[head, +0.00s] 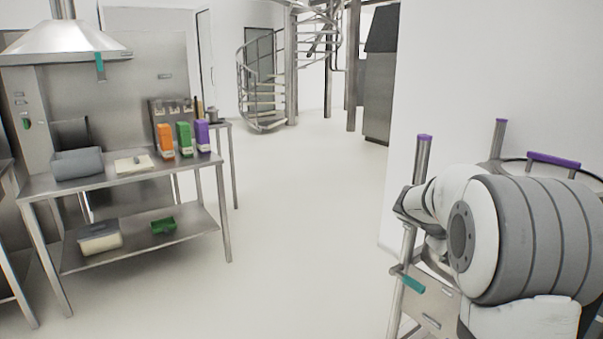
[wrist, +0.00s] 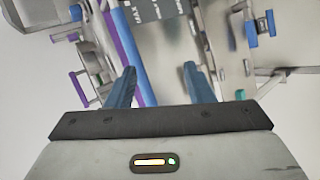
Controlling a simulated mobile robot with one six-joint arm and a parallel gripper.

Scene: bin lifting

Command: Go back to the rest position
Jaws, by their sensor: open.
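My gripper (wrist: 160,78) shows in the wrist view with its two blue-grey fingers apart and nothing between them. Beyond the fingers the wrist view shows a metal frame with a purple bar (wrist: 121,40) and a blue bar (wrist: 133,45) behind the left finger. I cannot tell how far these are from the fingertips. In the head view my arm fills the lower right and hides my gripper. No bin can be clearly made out in either view.
Metal posts with purple caps (head: 423,144) and a purple handle (head: 553,160) stand close around my arm. A steel table (head: 130,180) at the left holds a grey tub (head: 77,164) and several cartons. A spiral staircase (head: 262,85) stands far back. The middle floor (head: 300,220) is clear.

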